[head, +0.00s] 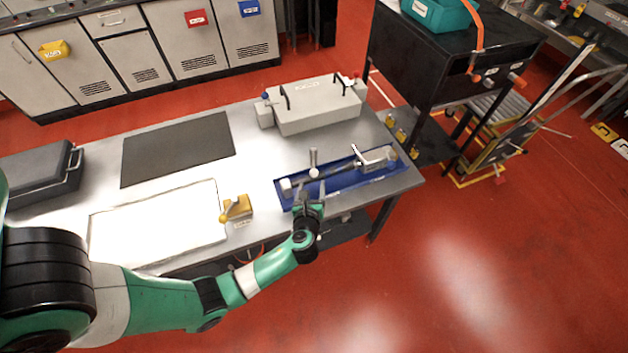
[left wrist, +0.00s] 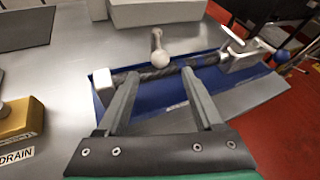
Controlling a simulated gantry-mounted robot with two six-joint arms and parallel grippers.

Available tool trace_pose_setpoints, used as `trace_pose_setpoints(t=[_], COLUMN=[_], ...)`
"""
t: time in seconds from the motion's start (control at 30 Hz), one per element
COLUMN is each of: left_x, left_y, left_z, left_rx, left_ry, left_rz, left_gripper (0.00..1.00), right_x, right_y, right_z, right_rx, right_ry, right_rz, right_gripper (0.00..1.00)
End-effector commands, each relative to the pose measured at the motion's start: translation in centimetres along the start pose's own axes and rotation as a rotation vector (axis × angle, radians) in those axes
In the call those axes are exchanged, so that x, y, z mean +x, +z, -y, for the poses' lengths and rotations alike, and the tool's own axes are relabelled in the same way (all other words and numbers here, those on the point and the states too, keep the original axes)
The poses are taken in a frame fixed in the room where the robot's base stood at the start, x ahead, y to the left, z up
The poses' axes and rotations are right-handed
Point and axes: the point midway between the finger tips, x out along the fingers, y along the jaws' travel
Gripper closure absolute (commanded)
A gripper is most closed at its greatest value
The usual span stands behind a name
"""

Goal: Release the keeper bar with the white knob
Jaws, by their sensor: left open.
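The white knob (head: 314,172) sits on a short post at the blue tray (head: 340,186) on the table; the post stands up to a pale top. In the left wrist view the round white knob (left wrist: 160,58) lies just beyond and between my fingertips. A dark bar (left wrist: 150,74) runs across the tray behind the fingers, with a white block (left wrist: 103,78) at its left end. My right gripper is not in view.
A grey box with handles (head: 318,108) stands behind the tray. A yellow block (head: 238,207) sits left of the tray, beside a white sheet (head: 155,222). A metal clamp-like handle (head: 372,158) stands at the tray's right. A dark mat (head: 178,148) lies farther back.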

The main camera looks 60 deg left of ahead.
Motion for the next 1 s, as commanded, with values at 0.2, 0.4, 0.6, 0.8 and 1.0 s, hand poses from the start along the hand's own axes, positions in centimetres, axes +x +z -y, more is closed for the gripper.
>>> trace_pose_setpoints(t=[0.2,0.4,0.6,0.8,1.0], left_x=[4.2,7.5,8.4,8.3,8.3], left_y=[-0.3,-0.1,0.0,0.0,0.0], left_z=[-0.1,-0.1,0.0,0.0,0.0], left_rx=[-0.002,0.000,0.001,0.001,0.001], left_ry=[0.003,0.002,0.000,0.000,0.000], left_rz=[0.002,0.001,0.000,0.000,0.000], left_gripper=[0.31,0.31,0.31,0.35,0.71], right_x=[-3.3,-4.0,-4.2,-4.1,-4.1], right_y=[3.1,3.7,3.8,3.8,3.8], right_z=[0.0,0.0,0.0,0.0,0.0], right_rx=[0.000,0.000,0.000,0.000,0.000], right_ry=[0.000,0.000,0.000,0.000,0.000], right_rz=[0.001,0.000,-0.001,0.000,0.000], right_gripper=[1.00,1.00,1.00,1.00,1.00])
